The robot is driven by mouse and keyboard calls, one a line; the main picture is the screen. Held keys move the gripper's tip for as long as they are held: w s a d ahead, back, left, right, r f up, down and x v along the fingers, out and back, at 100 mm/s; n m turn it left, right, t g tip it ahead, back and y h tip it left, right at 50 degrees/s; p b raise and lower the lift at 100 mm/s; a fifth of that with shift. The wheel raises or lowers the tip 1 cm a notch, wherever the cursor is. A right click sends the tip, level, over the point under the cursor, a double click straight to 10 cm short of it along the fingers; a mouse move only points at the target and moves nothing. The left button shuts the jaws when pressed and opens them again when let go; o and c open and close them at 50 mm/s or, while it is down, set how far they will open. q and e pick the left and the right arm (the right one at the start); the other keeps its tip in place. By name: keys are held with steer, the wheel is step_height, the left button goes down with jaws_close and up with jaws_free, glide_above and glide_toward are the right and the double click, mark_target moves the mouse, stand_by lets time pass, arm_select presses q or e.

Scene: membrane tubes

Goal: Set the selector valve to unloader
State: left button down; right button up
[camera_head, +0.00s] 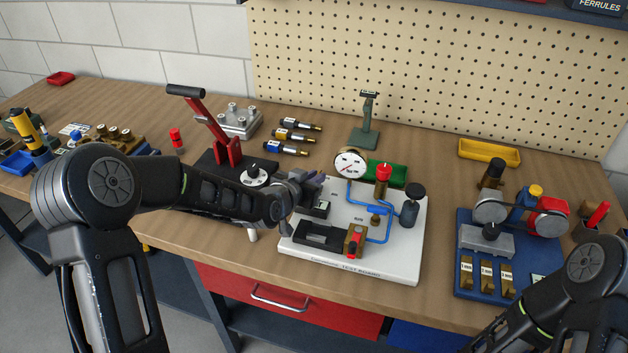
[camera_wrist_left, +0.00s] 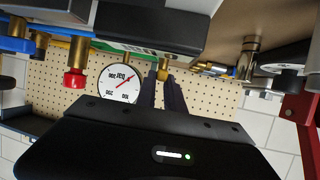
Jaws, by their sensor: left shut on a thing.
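My left gripper (camera_head: 312,184) reaches in over the left back part of the white test board (camera_head: 400,262), above a small black block (camera_head: 321,208). In the left wrist view its fingers (camera_wrist_left: 165,84) are closed on a small brass fitting (camera_wrist_left: 163,70) beside a dark labelled block (camera_wrist_left: 150,32). In the head view the gripper and arm hide this fitting. I cannot read a selector position. A round white gauge (camera_head: 351,163) stands just right of the gripper, and a red knob (camera_head: 383,172) stands beyond it. My right gripper is out of view.
A red-handled hand pump (camera_head: 221,142) and a white dial with a black knob (camera_head: 256,174) stand left of the board, close to my left arm. A blue fixture (camera_head: 466,225) is at right.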

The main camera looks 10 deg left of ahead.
arm_select(q)
steer(key=shift+d+f+n+y+b, duration=0.15)
steer(key=shift+d+n+y+b, duration=0.15)
steer(key=shift+b, duration=0.1)
steer(key=shift+n, duration=0.3)
steer(key=shift+r+t+y, duration=0.25)
steer(key=shift+t+y, duration=0.05)
steer(key=shift+y, duration=0.3)
steer(key=shift+a+f+n+y, duration=0.1)
steer(key=shift+n+y, duration=0.2)
steer(key=shift+n, duration=0.2)
steer(key=c, duration=1.4)
jaws_free()
steer(key=shift+c, duration=0.2)
steer(key=shift+s, duration=0.15)
